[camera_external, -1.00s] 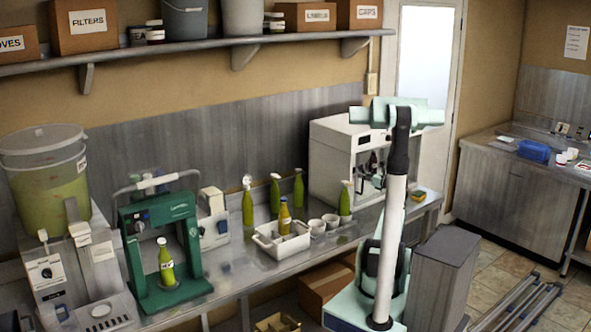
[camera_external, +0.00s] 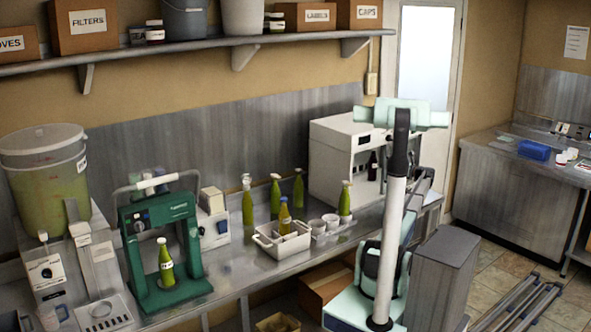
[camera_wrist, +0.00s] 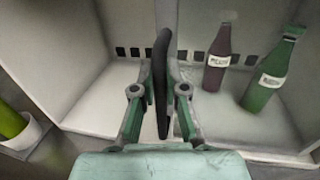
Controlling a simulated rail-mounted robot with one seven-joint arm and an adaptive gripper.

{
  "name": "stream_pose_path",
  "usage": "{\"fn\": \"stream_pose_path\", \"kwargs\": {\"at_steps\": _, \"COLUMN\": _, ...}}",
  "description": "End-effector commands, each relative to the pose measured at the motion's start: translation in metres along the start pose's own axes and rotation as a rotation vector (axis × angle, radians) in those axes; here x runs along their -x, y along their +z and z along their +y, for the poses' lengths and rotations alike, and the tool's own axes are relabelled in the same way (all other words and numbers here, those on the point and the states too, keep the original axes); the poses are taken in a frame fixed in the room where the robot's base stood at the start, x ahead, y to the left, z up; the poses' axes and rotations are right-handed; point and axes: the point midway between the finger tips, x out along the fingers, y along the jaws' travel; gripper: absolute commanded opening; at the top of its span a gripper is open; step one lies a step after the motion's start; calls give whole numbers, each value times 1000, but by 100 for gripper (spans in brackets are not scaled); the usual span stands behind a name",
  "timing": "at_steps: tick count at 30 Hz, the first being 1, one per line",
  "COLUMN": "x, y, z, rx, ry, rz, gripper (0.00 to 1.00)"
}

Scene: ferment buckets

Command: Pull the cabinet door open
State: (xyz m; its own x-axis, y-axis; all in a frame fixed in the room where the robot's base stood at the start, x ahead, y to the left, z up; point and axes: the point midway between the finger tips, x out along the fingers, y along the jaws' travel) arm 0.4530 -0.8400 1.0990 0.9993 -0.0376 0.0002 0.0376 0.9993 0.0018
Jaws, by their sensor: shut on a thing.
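The white cabinet (camera_external: 332,165) stands at the right end of the steel counter, and its interior shows in the wrist view (camera_wrist: 62,60). My gripper (camera_wrist: 161,100) is shut on a dark, upright handle (camera_wrist: 162,60), with one finger on each side. A narrow grey strip behind the handle looks like the door seen nearly edge-on; its exact angle is unclear. In the external view, my arm hides the gripper and handle.
A grey block (camera_external: 440,285) stands beside my arm.

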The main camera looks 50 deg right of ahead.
Motion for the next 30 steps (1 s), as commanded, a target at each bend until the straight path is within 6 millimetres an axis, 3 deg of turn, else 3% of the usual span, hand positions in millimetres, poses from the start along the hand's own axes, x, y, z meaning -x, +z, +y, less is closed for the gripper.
{"fn": "stream_pose_path", "kwargs": {"at_steps": 9, "x": 0, "y": 0, "z": 0, "rx": -1, "ry": 2, "rz": -1, "gripper": 0}}
{"fn": "stream_pose_path", "kwargs": {"at_steps": 12, "x": 0, "y": 0, "z": 0, "rx": -1, "ry": 2, "rz": -1, "gripper": 38}}
{"fn": "stream_pose_path", "kwargs": {"at_steps": 23, "x": 2, "y": 0, "z": 0, "rx": 0, "ry": 1, "rz": 0, "gripper": 38}}
{"fn": "stream_pose_path", "kwargs": {"at_steps": 30, "x": 28, "y": 0, "z": 0, "rx": 0, "ry": -1, "rz": 0, "gripper": 38}}
